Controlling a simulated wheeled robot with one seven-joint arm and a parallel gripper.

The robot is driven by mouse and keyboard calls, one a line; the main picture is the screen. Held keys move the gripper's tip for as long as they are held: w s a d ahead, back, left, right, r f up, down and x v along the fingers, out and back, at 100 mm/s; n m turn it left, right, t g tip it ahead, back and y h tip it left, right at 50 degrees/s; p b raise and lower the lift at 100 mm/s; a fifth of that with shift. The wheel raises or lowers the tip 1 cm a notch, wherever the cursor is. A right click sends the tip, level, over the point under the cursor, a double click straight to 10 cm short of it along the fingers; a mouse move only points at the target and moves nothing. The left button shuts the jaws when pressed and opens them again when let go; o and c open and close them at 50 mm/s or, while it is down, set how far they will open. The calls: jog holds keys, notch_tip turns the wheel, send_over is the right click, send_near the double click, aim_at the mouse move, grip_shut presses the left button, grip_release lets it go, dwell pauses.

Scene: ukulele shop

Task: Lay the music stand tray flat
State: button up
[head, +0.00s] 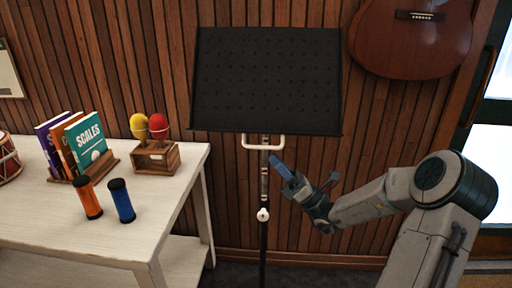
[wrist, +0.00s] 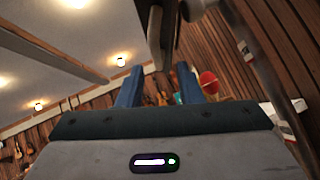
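The music stand's black perforated tray (head: 266,80) stands steeply tilted in the head view, its face toward me and its lip at the bottom. A pale loop-shaped handle (head: 262,147) sits just under the lip, at the top of the dark post (head: 263,245). A white knob (head: 263,215) is lower on the post. My gripper (head: 277,160) is just right of the post, below the handle, with its blue fingers pointing up and left. In the wrist view its two fingers (wrist: 158,78) are apart. Stand parts (wrist: 157,40) show beyond the tips; contact cannot be told.
A white table (head: 125,228) at left holds books (head: 88,145), a box with yellow and red maracas (head: 155,155), and orange (head: 89,198) and blue (head: 121,201) cylinders. A ukulele (head: 412,45) hangs on the slatted wall at upper right, above my arm.

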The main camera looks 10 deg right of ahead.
aim_at(261, 146)
jog(key=x, duration=0.6)
jog(key=shift+a, duration=0.15)
jog(key=shift+c, duration=0.2)
